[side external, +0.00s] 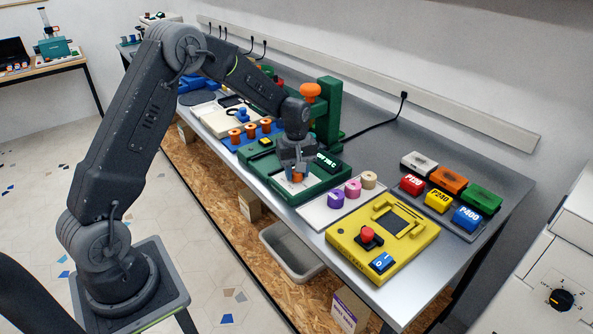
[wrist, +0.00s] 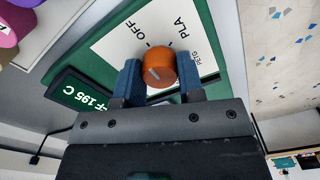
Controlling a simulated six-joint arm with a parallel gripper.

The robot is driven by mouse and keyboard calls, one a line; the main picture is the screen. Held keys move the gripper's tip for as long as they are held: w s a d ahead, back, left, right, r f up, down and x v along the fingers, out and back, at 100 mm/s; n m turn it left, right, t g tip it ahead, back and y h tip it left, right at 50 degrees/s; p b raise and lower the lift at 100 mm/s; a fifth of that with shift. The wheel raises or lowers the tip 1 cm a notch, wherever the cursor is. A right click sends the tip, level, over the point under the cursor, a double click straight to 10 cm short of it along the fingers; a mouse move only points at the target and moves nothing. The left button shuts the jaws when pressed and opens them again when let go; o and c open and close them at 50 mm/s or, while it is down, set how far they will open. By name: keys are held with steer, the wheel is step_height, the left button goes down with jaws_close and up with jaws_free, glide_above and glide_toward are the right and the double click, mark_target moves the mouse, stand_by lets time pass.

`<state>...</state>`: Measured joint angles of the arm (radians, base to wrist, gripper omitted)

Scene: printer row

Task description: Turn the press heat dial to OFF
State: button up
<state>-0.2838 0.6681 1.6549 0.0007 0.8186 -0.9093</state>
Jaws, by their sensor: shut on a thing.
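The heat dial (wrist: 163,66) is a round orange knob on a white panel (wrist: 118,45) of the green press (side external: 330,179). In the wrist view the panel carries the words OFF, PLA and PETG, with tick marks. The dial has a short pale mark on its face; I cannot tell exactly which tick it meets. My gripper (wrist: 160,82) has its two blue fingers shut on the dial, one on each side. In the side view my gripper (side external: 297,172) is over the dial (side external: 298,178), mostly hiding it.
A white tray (side external: 318,214) with purple, pink and tan spools lies right of the press. A yellow unit (side external: 400,255) with a red button stands further right. Orange spools on a blue rack (side external: 256,140) stand to the left. Colored blocks (side external: 448,182) are at the back right.

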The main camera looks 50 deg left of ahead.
steer(key=o, duration=0.9)
step_height(320, 180, up, 14)
steer(key=shift+f, duration=0.1)
stand_by(0.3)
